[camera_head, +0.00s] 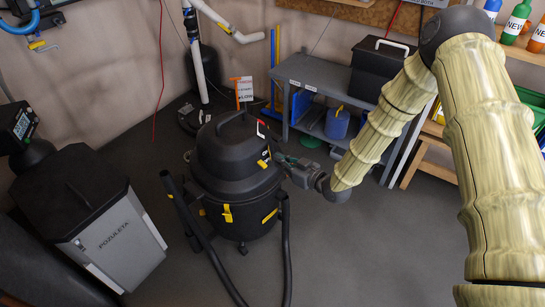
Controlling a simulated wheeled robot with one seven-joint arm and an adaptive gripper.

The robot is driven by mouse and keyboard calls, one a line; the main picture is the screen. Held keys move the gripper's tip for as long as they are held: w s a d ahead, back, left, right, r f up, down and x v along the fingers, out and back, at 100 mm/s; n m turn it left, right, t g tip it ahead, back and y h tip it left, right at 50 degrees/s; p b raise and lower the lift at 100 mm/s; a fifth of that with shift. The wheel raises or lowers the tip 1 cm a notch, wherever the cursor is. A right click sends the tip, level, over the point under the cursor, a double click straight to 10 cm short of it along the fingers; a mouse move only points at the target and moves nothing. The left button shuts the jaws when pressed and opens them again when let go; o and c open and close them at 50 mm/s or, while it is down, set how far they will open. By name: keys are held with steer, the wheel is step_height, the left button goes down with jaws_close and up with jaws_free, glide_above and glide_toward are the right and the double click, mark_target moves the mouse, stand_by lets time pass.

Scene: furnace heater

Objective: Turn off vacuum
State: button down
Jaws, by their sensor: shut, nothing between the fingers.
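The vacuum (226,185) is a black drum-shaped shop vacuum standing upright on the floor, left of the picture's middle. Its domed lid carries a small red and white part (261,127) on the right of the top, which may be the switch. A yellow latch (228,214) shows on its front. My gripper (279,158) is at the right side of the vacuum's lid, below the red part. Its fingers are shut and empty, and small in the picture. I cannot tell whether they touch the lid.
A black hose (205,245) hangs in front of the vacuum. A grey bin-like machine (100,225) stands at the left. A grey metal shelf (312,78) with a black toolbox (380,68) stands behind my arm.

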steer(key=shift+f+v, duration=0.2)
steer(key=shift+v, duration=1.1)
steer(key=shift+f+v, duration=0.15)
steer(key=shift+v, duration=1.1)
steer(key=shift+s, duration=0.1)
steer(key=s+d+f+m+g+h+p, duration=0.2)
steer(key=s+d+f+h+p, duration=0.1)
steer(key=s, duration=0.4)
steer(key=s+d+f+m+g+h+p, duration=0.1)
steer(key=s+d+f+m+h+p, duration=0.2)
steer(key=s, duration=0.4)
steer(key=s+d+f+m+g+h+p, duration=0.1)
steer(key=s+d+f+g+h+p, duration=0.2)
steer(key=s, duration=0.5)
steer(key=s+d+m+g+h+p, duration=0.1)
steer(key=s+d, duration=0.3)
steer(key=s, duration=0.6)
steer(key=s+d+m+g+h+p, duration=0.1)
steer(key=s+d+m+g, duration=0.2)
steer(key=s, duration=0.7)
steer(key=shift+d+r+g+h+p, duration=0.3)
steer(key=shift+d+r+h+p, duration=0.15)
steer(key=shift+d, duration=0.3)
steer(key=shift+s, duration=0.15)
